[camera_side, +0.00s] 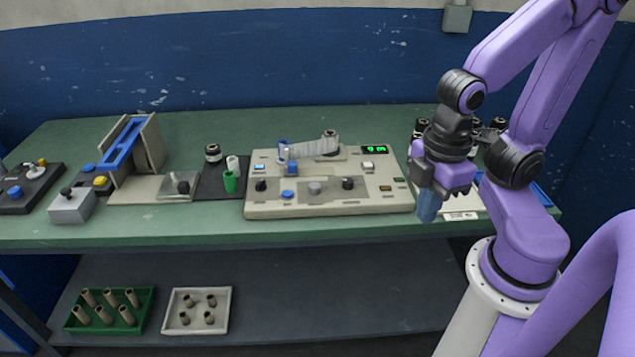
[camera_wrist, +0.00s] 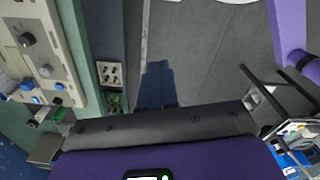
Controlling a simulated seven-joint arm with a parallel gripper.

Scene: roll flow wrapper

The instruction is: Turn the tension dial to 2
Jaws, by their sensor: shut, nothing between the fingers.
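The beige control panel (camera_side: 230,208) lies on the green bench in the side view. It carries a black knob at its left (camera_side: 261,185), a grey knob in the middle (camera_side: 315,187) and a black knob at its right (camera_side: 348,184). I cannot read labels or dial settings, so I cannot tell which knob is the tension dial. In the wrist view the panel is at the left edge, with a dark knob (camera_wrist: 26,40) and a grey knob (camera_wrist: 45,71). My gripper (camera_side: 428,208) is shut and empty, pointing down right of the panel, apart from it. Its blue fingers show in the wrist view (camera_wrist: 157,85).
A roller arm (camera_side: 312,147) and a green display (camera_side: 374,149) rise at the panel's back. Dark-topped items stand behind my gripper. A green tray (camera_side: 140,322) and white tray (camera_side: 228,318) of tubes sit on the lower shelf.

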